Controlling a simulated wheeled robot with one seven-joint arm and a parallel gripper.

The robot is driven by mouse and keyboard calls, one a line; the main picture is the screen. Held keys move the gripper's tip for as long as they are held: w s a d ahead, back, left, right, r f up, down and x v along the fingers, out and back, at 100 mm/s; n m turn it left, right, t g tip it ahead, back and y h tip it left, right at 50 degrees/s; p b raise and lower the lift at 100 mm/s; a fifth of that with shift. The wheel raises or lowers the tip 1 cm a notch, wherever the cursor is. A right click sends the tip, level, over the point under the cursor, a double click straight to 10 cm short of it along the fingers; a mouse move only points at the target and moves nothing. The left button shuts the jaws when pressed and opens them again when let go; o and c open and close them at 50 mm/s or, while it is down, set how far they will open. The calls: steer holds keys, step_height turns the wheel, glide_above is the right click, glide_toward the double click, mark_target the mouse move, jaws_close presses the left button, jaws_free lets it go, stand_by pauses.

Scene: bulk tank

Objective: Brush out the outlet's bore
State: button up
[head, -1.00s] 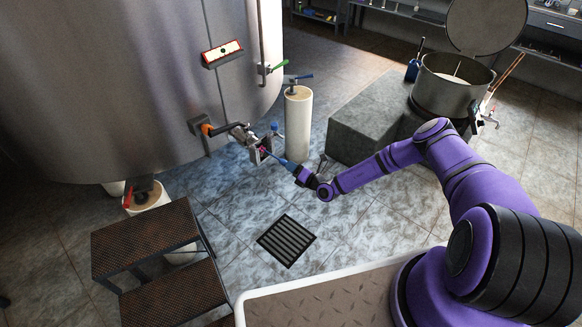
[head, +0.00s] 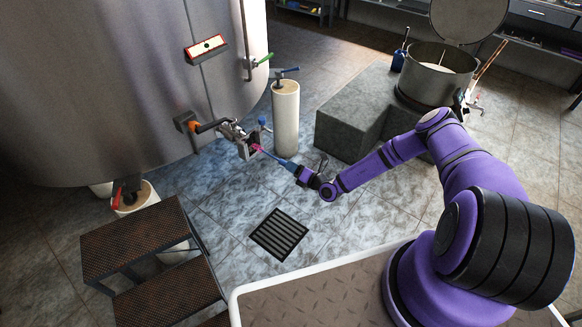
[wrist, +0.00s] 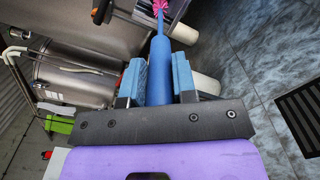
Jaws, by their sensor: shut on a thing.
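The outlet (head: 243,143) is a metal fitting with a squarish open end, on a pipe low on the tank. My gripper (head: 303,174) is to its right, shut on the blue handle of a brush (head: 280,162). The brush's pink bristles (head: 257,148) show at the outlet's mouth; whether their tip is inside the bore I cannot tell. In the wrist view the blue handle (wrist: 160,72) lies between the two blue finger pads of my gripper (wrist: 158,82), with pink bristles at the top edge, partly cut off.
A white post (head: 286,118) with a blue lever stands behind the outlet. A grey block (head: 345,125) bears a metal pot (head: 438,85). The floor around the drain grate (head: 279,235) is clear.

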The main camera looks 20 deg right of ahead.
steer(key=v, duration=0.7)
stand_by(0.7)
stand_by(0.4)
